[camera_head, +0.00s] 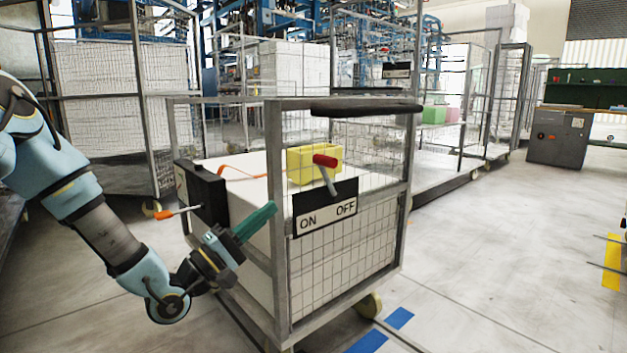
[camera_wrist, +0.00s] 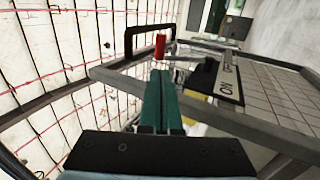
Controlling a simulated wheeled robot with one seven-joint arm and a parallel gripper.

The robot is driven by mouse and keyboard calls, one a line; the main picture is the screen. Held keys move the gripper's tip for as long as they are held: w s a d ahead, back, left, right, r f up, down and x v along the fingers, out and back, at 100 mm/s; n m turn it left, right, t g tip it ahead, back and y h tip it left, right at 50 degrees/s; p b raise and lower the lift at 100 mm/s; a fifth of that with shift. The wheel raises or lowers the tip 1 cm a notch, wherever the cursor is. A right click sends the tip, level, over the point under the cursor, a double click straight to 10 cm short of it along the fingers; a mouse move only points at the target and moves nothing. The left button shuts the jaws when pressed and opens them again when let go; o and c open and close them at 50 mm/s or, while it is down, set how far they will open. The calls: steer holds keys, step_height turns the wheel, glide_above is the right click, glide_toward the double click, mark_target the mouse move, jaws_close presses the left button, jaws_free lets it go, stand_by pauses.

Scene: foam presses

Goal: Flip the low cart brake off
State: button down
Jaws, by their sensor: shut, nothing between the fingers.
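The cart (camera_head: 279,230) has a black plate (camera_head: 325,228) with white ON and OFF labels on its near end, ON at left and OFF at right. A lever with a red grip (camera_head: 325,161) rises from the plate, its grip leaning left, toward the ON side. My gripper (camera_head: 272,209) has green fingers, shut and empty, left of the plate and lower than the red grip. In the wrist view, the shut fingers (camera_wrist: 160,75) point toward the red grip (camera_wrist: 160,46), apparently with a gap. The plate (camera_wrist: 229,84) is at their right.
White blocks and a yellow bin (camera_head: 302,166) are inside. Open floor lies at right.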

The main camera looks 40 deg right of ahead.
mark_target(322, 159)
steer(key=b+x, duration=0.1)
steer(key=x, duration=1.3)
steer(key=shift+r, duration=0.15)
steer(key=p, duration=0.1)
steer(key=r+p, duration=0.1)
steer(key=shift+s+d+r+y+p, duration=0.1)
steer(key=shift+d+r+y+p, duration=0.1)
steer(key=shift+d+y+p, duration=0.2)
steer(key=d+r+y+p, duration=0.2)
steer(key=d+y+p, duration=0.5)
steer(key=d+p, duration=0.6)
steer(key=shift+s+r+p, duration=0.35)
steer(key=shift+s+p, duration=0.05)
steer(key=shift+p, duration=1.85)
steer(key=shift+d, duration=0.1)
